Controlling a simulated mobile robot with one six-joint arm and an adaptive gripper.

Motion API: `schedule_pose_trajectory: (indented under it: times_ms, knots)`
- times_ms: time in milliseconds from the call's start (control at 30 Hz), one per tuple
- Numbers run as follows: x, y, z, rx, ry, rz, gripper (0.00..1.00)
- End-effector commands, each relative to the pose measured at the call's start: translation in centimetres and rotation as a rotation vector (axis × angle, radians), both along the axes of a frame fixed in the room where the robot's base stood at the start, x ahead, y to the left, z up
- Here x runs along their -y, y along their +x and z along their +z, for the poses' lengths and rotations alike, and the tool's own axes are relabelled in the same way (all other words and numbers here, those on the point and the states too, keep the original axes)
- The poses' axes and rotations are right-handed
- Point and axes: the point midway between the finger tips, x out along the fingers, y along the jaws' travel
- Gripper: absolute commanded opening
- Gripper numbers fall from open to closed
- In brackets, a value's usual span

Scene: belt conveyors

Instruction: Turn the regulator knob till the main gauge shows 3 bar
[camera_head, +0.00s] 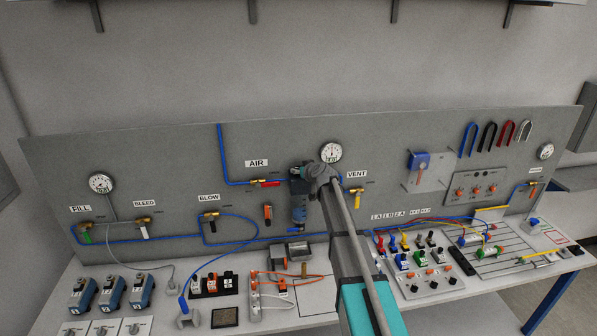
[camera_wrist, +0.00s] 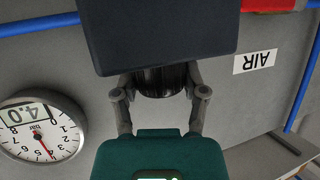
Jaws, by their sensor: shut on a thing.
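The regulator (camera_head: 298,205) hangs on the grey panel below the AIR line, partly behind my arm. Its black ribbed knob (camera_wrist: 162,82) shows in the wrist view between my fingers, against a dark block. My gripper (camera_wrist: 164,76) is shut on the knob, one finger on each side. In the head view the gripper (camera_head: 318,174) is at the regulator's upper part; the knob is hidden there. The main gauge (camera_head: 331,152) is just above it. In the wrist view the gauge (camera_wrist: 40,130) is upside down; its display appears to read 4.0, with a red needle.
The red AIR valve handle (camera_head: 266,183) is left of the regulator. The yellow VENT handle (camera_head: 356,199) is close on the right. Blue tubing runs across the panel. Plugs and devices crowd the bench below.

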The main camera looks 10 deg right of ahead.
Motion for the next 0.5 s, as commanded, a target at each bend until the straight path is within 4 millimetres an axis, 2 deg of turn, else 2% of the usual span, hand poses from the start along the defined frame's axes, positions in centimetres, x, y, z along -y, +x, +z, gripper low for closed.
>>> schedule_pose_trajectory:
  times_ms: [500]
  knots:
    - [0.28, -0.09, -0.09, -0.008, 0.008, 0.101, 0.08]
